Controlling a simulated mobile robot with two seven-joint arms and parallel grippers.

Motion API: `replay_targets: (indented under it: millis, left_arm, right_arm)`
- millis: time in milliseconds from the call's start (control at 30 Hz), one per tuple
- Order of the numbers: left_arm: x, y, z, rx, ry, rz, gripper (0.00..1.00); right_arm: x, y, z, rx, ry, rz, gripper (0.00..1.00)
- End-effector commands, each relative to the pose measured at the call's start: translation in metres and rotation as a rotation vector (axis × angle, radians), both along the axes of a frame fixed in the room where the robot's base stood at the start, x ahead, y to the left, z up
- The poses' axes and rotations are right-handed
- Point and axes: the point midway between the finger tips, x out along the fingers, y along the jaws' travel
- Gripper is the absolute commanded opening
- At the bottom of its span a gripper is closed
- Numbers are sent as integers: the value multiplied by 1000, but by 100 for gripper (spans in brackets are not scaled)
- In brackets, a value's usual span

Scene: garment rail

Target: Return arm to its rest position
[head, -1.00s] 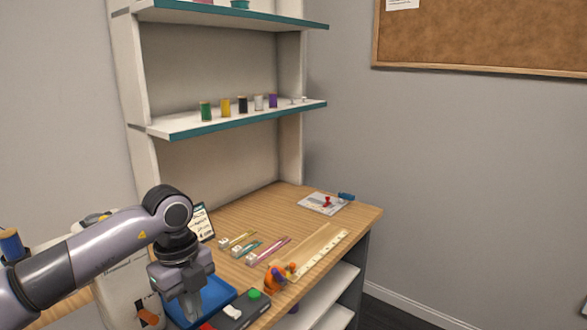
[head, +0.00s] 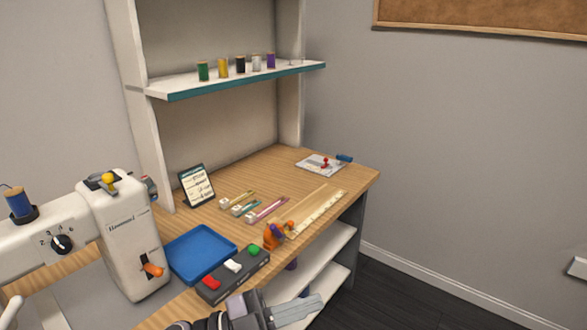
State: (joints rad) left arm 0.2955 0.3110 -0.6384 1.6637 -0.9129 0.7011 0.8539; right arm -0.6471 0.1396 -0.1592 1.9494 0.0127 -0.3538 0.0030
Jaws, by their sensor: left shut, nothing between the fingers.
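My left gripper (head: 308,304) shows at the bottom centre of the head view, pointing right, with its fingers shut and nothing held. It is in front of the table's near edge, close to the black box (head: 236,274) with red, white and green buttons. Most of my left arm is cut off by the bottom of the picture. My right gripper is not in view.
A white sewing machine (head: 128,240) stands at the left, with a blue tray (head: 202,253) beside it. An orange object (head: 272,238), a ruler (head: 320,212) and small packets lie on the wooden table (head: 255,185). Floor (head: 400,290) at the right is clear.

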Motion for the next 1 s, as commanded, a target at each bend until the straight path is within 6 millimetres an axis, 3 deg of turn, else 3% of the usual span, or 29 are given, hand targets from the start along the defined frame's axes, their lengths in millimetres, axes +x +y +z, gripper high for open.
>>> replay_targets:
  millis: [167, 367, 467, 600, 700, 833, 1000]
  left_arm:
    - [17, 44, -26, -161, 190, 340, 0]
    - [14, 111, -95, -175, 466, 711, 0]
    - [-4, 144, -140, -125, 629, 872, 0]
    - [-48, 182, -200, -17, 857, 1036, 0]
    - [-81, 201, -232, 62, 989, 1101, 0]
    - [-111, 213, -254, 132, 1098, 1137, 0]
    - [-122, 217, -262, 157, 1136, 1148, 0]
  right_arm:
    - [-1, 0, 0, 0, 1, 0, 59]
    - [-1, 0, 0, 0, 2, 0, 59]
    - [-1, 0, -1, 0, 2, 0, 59]
    - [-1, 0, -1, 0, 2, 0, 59]
    - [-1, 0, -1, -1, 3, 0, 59]
    - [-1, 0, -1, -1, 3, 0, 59]
    - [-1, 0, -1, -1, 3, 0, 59]
